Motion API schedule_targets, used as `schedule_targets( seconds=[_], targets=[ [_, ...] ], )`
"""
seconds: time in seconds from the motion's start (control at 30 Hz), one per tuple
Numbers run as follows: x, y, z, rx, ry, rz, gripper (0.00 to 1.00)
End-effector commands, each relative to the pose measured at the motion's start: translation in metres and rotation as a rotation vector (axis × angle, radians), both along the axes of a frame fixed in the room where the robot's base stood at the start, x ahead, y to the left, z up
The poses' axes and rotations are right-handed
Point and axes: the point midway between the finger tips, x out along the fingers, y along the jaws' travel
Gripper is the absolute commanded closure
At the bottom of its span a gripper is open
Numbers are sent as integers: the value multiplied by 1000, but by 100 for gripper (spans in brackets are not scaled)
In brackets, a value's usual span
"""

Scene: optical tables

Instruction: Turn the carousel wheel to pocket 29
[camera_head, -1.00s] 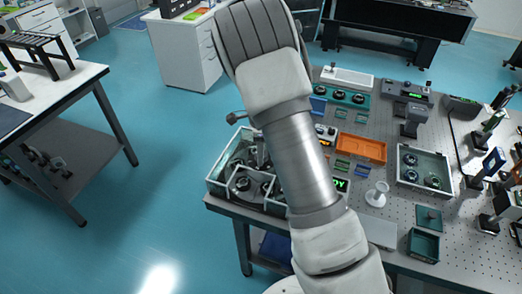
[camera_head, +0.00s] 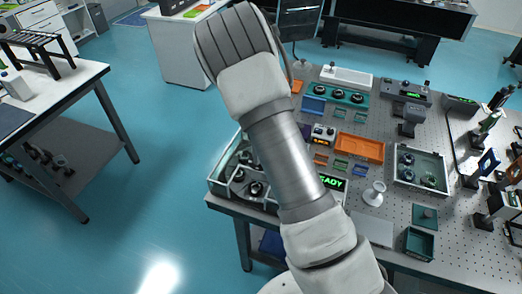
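I cannot clearly pick out the carousel wheel or a pocket number. A clear-walled box (camera_head: 222,187) with dark round parts stands at the table's left corner, partly hidden by my arm. A black display (camera_head: 332,183) with green letters, partly covered and ending in "ADY", sits right of my arm. A small device (camera_head: 322,134) with dark knobs and an orange readout is behind it. My arm crosses the middle of the view. My gripper does not show, so its state and any contact are hidden.
The perforated table (camera_head: 388,213) holds an orange tray (camera_head: 360,148), a clear box (camera_head: 421,167) with round parts, a white stand (camera_head: 374,194) and a green open box (camera_head: 420,244). A teal unit (camera_head: 346,96) with black knobs is at the back.

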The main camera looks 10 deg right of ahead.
Motion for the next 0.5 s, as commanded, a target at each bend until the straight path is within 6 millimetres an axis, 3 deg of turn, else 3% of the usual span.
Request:
schedule_targets(
  seconds=[0.5],
  targets=[
    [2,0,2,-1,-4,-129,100]
  ],
)
